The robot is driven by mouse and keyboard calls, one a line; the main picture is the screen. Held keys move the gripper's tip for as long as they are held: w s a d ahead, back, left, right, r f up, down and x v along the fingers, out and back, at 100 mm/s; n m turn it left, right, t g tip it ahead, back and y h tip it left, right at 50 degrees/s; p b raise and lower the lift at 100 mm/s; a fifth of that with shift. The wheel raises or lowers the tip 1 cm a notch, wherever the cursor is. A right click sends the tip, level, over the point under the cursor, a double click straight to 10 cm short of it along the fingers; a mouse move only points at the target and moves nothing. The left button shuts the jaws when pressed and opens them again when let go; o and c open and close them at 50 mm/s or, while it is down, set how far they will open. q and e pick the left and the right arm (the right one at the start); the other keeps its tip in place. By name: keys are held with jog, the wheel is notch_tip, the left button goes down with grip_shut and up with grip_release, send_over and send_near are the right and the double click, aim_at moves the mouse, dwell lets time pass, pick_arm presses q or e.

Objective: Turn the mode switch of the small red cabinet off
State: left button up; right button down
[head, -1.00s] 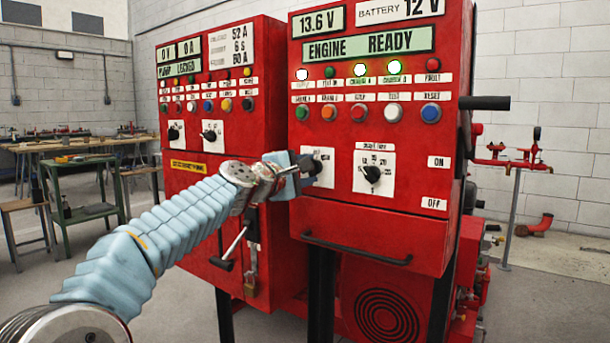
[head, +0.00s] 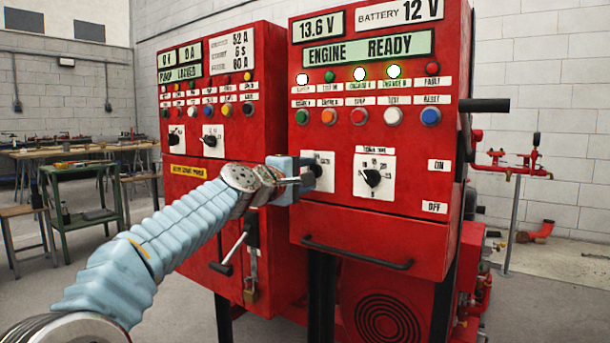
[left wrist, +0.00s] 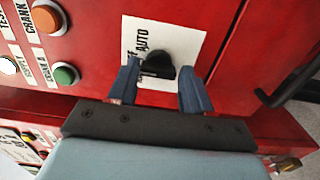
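The right-hand red cabinet (head: 400,225), with the ENGINE READY display, carries a black mode switch knob on a white plate at its front left. In the left wrist view, the knob (left wrist: 157,66) stands on the plate (left wrist: 178,38), whose AUTO label shows and whose other label is partly hidden. My left gripper (left wrist: 160,92) is open, one finger on each side of the knob, with visible gaps. In the head view, the left gripper (head: 308,175) is at this plate and hides most of the knob. My right gripper is not in view.
A second black knob (head: 372,177) sits just right of the gripper. Lit lamps and coloured push buttons (head: 358,117) line the panel above, and a handle bar (head: 355,252) is below. Another red cabinet (head: 262,80) stands to the left. A green table (head: 80,170) is further back.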

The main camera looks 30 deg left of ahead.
pick_arm(q)
jog(key=shift+o, duration=1.4)
jog(key=shift+s, duration=0.1)
jog(key=s+a+b, duration=0.1)
jog(key=s+b, duration=0.2)
jog(key=s, duration=1)
jog(key=shift+s, duration=0.3)
jog(key=shift+a, duration=0.1)
